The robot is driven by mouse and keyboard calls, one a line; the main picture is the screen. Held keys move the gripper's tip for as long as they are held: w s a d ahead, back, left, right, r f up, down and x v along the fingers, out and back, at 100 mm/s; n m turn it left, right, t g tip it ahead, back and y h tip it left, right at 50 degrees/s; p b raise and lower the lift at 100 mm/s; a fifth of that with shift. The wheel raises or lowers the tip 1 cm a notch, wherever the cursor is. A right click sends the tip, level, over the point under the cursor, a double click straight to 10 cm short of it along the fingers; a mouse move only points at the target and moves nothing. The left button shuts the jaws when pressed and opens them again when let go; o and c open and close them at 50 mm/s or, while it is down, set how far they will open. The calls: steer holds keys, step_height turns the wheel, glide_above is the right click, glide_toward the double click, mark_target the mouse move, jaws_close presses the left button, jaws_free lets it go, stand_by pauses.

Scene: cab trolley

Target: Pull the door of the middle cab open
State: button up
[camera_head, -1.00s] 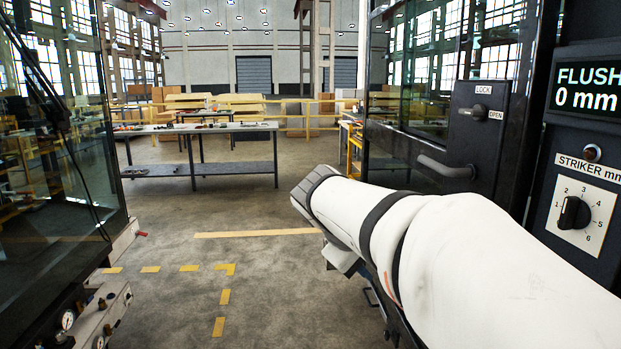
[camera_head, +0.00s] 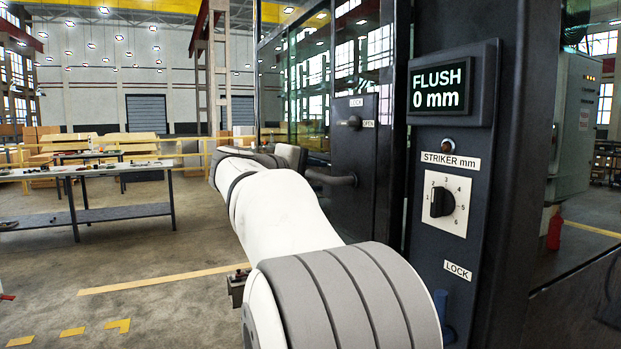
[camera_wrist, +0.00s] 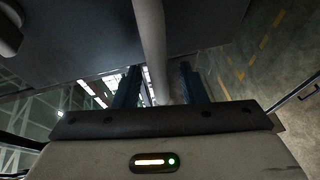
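The dark cab door (camera_head: 345,150) with its glass panes stands right of centre in the head view. Its grey bar handle (camera_head: 333,179) juts out below a panel with a small knob (camera_head: 352,122) marked LOCK and OPEN. In the wrist view the handle (camera_wrist: 152,40) runs down between the two blue fingers of my gripper (camera_wrist: 160,88). The fingers are apart, with a visible gap on each side of the bar. In the head view my white arm reaches to the handle, and the fingers are hidden there.
A post beside the door carries a display (camera_head: 453,84) reading FLUSH 0 mm, a striker dial (camera_head: 442,203) and a LOCK label (camera_head: 457,270). A workbench (camera_head: 85,172) stands at the left back. Open floor with yellow markings lies left of my arm.

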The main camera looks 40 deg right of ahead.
steer(key=shift+d, duration=0.4)
steer(key=shift+c, duration=0.5)
steer(key=shift+f, duration=0.1)
jaws_close()
